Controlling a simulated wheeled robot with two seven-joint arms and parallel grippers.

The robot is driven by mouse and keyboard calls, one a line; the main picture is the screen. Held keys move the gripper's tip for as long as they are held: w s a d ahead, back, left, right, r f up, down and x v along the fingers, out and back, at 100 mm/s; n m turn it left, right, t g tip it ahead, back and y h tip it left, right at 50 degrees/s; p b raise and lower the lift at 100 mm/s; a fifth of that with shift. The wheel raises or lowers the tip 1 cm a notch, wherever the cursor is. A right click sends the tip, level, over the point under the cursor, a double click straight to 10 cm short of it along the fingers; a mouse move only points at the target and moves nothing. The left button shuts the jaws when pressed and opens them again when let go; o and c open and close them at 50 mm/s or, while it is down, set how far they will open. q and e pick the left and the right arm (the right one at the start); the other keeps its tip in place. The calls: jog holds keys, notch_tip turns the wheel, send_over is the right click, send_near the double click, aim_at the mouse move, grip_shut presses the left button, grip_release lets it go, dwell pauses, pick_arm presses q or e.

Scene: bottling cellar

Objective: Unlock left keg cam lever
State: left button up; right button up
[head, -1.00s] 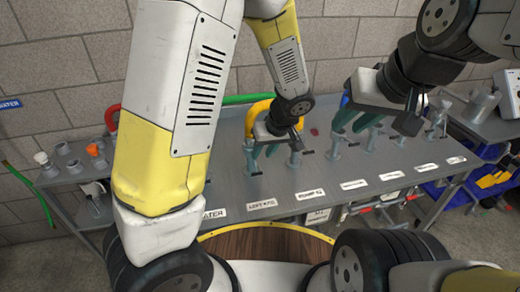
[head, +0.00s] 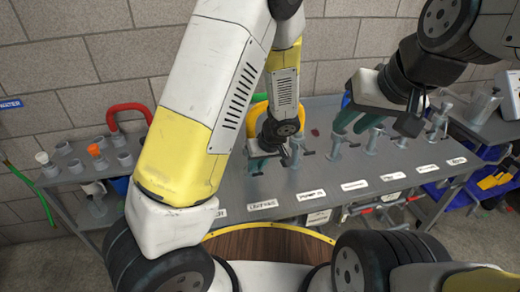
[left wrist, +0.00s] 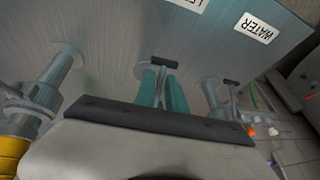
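My left gripper (head: 262,162) hangs low over the grey bench by the "LEFT KEG" label (head: 262,204), partly hidden by its own wrist. In the left wrist view its teal fingers (left wrist: 163,90) are close together. A dark T-shaped lever handle (left wrist: 163,63) shows right at their tips; whether they grip it is unclear. A grey fitting (left wrist: 48,85) stands to the left and another dark-handled one (left wrist: 230,83) to the right. My right gripper (head: 357,122) is open with teal fingers apart, over the bench's back right. I cannot tell whether any lever is locked.
A "WATER" label (left wrist: 254,29) shows in the left wrist view. A red curved handle (head: 127,113) and several grey cups, one with an orange top (head: 94,150), are at the bench's left. A yellow curved piece (head: 231,118) is behind my left gripper. Blue bins (head: 455,196) are at the right.

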pick_arm(q)
grip_shut()
dwell(1.1)
jog(key=shift+w+a+r+g+h, duration=0.1)
jog(key=shift+r+g+h, duration=0.25)
jog(key=shift+g, duration=0.45)
jog(key=shift+r+g+h, duration=0.25)
jog(key=shift+r+g, duration=0.25)
jog(key=shift+g, duration=0.7)
jog(key=shift+o, duration=2.4)
grip_release()
jog(key=shift+r, duration=0.1)
